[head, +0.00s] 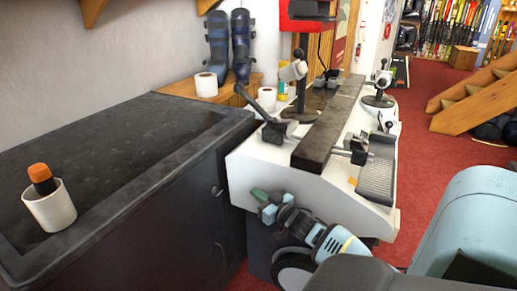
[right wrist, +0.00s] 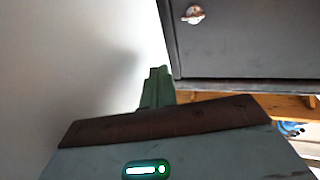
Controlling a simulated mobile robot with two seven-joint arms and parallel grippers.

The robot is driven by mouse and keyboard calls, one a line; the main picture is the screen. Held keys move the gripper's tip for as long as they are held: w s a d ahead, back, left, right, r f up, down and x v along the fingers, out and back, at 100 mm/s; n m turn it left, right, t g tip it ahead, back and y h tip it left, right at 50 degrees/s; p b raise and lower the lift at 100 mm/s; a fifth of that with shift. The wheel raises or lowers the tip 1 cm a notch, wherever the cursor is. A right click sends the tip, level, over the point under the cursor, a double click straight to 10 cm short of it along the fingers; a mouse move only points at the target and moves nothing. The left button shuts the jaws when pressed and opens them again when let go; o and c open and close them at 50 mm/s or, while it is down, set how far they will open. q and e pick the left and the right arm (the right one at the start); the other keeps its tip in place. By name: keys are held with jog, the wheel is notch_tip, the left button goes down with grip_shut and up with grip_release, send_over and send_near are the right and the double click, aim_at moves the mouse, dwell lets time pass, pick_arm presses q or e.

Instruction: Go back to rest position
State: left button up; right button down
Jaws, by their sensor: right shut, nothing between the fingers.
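My right gripper (head: 261,197) is in the head view, in front of the near face of the white binding bench (head: 330,191). Its arm comes in from the lower right. Its greenish fingers are together with nothing between them. In the right wrist view the closed green fingers (right wrist: 157,88) point at a pale surface, next to a dark cabinet front with a round knob. I cannot tell from the pictures whether the gripper touches the bench. My left gripper is in neither view.
A dark cabinet (head: 110,130) stands at left, with a white cup (head: 50,207) holding an orange-topped dark object (head: 42,178). Blue boots (head: 241,47) and white rolls (head: 206,84) stand behind. Red floor (head: 432,130) is open to the right of the bench; wooden stairs (head: 480,103) rise beyond.

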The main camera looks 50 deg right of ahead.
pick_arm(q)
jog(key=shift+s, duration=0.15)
